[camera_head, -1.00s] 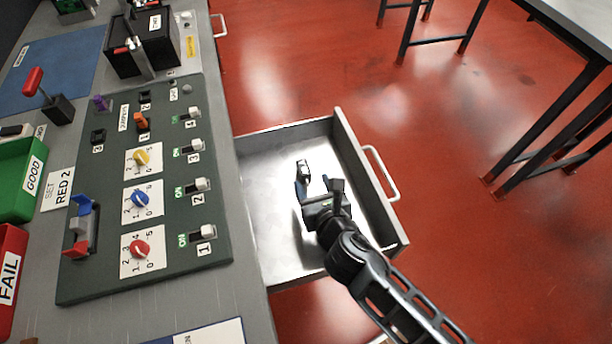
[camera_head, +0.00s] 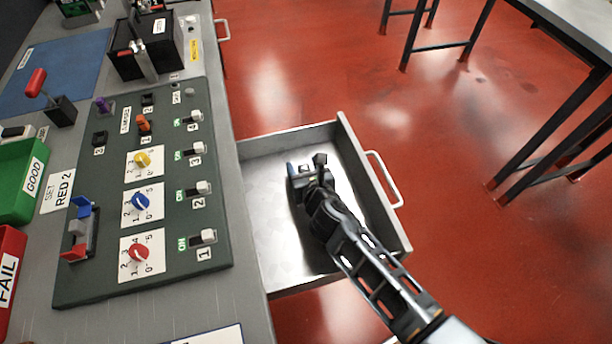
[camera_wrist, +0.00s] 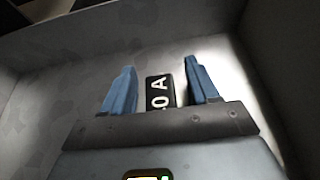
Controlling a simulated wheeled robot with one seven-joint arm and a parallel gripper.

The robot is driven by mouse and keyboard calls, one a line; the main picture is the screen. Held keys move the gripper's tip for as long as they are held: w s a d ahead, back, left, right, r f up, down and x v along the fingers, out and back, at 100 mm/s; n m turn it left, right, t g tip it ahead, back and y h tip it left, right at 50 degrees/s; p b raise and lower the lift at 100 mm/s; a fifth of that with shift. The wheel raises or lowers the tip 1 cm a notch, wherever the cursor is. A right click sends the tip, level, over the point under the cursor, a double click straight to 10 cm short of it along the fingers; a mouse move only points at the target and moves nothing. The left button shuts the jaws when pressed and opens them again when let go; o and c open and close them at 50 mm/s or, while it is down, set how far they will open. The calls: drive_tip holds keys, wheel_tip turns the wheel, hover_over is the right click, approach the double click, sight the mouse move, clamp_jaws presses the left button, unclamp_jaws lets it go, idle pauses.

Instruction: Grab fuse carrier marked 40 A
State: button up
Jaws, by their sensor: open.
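My gripper (camera_head: 306,167) is inside the open drawer, fingers spread. In the wrist view its two blue fingers (camera_wrist: 160,70) stand apart on either side of a small black fuse carrier (camera_wrist: 159,90). White print on the carrier ends in "0 A"; the digit before that is cut off by the gripper's body, so I cannot read the full rating. The carrier's lower part is hidden there too. A gap shows between the carrier and each finger. In the head view the carrier cannot be made out behind my gripper.
The metal drawer (camera_head: 375,222) has raised walls close around my gripper. To its left is the bench with a green panel (camera_head: 75,285) of switches and knobs. A green GOOD bin (camera_head: 22,182) and red FAIL bin (camera_head: 12,262) stand at far left.

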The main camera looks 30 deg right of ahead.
drive_tip(key=shift+c, duration=0.3)
clamp_jaws()
idle(0.3)
